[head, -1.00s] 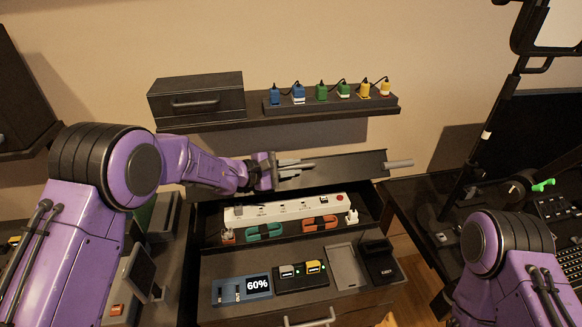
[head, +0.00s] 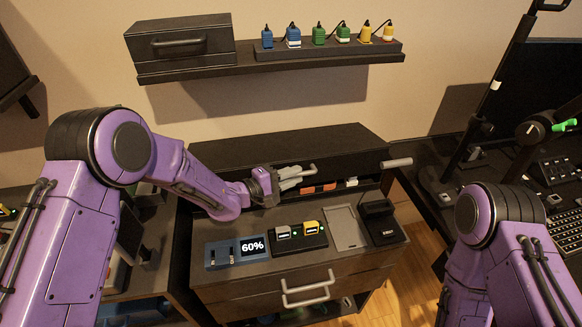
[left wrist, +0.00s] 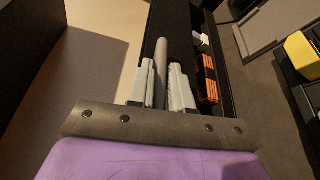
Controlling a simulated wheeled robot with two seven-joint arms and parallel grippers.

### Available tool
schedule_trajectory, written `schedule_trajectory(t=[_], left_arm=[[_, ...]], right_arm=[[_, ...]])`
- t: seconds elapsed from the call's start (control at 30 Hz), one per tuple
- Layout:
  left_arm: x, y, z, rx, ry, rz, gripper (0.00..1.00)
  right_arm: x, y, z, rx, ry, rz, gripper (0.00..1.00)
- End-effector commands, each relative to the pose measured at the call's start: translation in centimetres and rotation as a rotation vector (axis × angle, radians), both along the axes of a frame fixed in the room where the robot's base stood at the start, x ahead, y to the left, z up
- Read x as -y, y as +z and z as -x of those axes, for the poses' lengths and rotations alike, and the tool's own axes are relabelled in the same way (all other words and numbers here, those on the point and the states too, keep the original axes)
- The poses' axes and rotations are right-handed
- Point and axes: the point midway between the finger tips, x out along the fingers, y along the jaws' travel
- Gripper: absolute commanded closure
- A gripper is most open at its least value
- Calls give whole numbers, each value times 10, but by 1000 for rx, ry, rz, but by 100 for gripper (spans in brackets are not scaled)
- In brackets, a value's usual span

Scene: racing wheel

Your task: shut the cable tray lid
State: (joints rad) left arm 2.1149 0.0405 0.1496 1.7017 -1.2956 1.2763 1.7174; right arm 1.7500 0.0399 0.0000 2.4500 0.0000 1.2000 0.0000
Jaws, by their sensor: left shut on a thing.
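The dark cable tray lid (head: 285,143) is hinged over the back of the desk unit and slopes part way down over the tray (head: 366,184). A narrow front gap still shows orange cable ties (head: 318,188) and a white plug inside. My left gripper (head: 296,176) is at the lid's front, shut on the grey lid handle (head: 312,168). In the left wrist view the handle (left wrist: 161,65) lies between the two grey fingers, with the open tray strip to their right. My right gripper is out of view.
In front of the tray are a 60% display (head: 252,246), a charger block (head: 300,238), a grey pad (head: 346,228) and a dark stand (head: 382,222). A grey peg (head: 397,163) sticks out at the right end. A shelf with chargers (head: 330,48) hangs above.

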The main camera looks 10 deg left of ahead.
Motion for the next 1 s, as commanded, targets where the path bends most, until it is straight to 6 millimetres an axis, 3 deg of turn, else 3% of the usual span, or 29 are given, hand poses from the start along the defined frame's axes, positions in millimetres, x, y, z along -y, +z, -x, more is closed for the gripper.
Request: schedule_trajectory(t=[0.2,0.6,0.63,0.7,1.0], left_arm=[[1,-14,2,-2,-1,1,100],[1,-14,2,-1,-1,0,100],[1,-14,2,-1,-1,0,78],[1,-14,2,-1,-1,0,60],[-1,-14,3,-1,0,0,60]], right_arm=[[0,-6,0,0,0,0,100],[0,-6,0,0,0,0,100],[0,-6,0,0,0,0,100],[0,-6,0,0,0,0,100],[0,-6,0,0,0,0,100]])
